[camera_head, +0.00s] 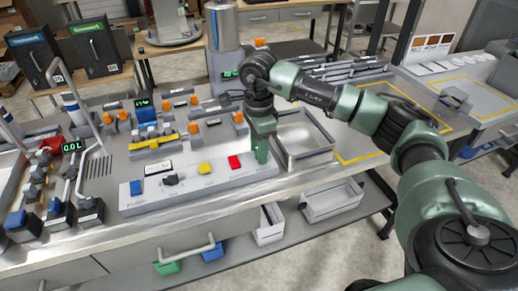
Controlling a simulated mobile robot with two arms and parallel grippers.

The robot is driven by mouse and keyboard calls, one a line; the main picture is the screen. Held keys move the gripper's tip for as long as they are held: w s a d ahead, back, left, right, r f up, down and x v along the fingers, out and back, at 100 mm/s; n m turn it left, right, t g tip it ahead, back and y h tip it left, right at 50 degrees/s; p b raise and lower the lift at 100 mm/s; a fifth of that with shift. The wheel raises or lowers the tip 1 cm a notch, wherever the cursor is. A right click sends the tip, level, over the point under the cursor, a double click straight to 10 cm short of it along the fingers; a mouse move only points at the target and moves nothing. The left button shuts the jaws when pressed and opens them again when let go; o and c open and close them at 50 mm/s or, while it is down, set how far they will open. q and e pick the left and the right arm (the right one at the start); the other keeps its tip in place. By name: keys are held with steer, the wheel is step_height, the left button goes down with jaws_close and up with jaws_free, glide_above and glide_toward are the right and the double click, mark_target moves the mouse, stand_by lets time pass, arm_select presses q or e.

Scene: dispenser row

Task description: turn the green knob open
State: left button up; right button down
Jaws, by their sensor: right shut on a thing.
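A light grey panel (195,185) on the bench carries a row of knobs. From left to right a blue knob (136,187), a dark one (170,179), a yellow knob (205,168) and a red knob (234,162) show. My right gripper (261,152) points down at the right end of this row, just right of the red knob. It is shut on the green knob, which its green fingers hide almost wholly. The knob's turn angle cannot be told. My left gripper is not in view.
A grey open tray (303,150) stands close right of my right gripper. Behind the panel are several orange-capped fittings and a yellow-handled valve (153,142). A metal cylinder (222,35) rises behind.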

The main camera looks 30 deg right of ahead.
steer(key=shift+w+r, duration=0.1)
steer(key=shift+r, duration=0.05)
steer(key=c, duration=0.9)
jaws_free()
step_height(320, 180, up, 8)
steer(key=shift+f+b, duration=0.15)
steer(key=shift+b, duration=0.55)
steer(key=shift+f, duration=0.1)
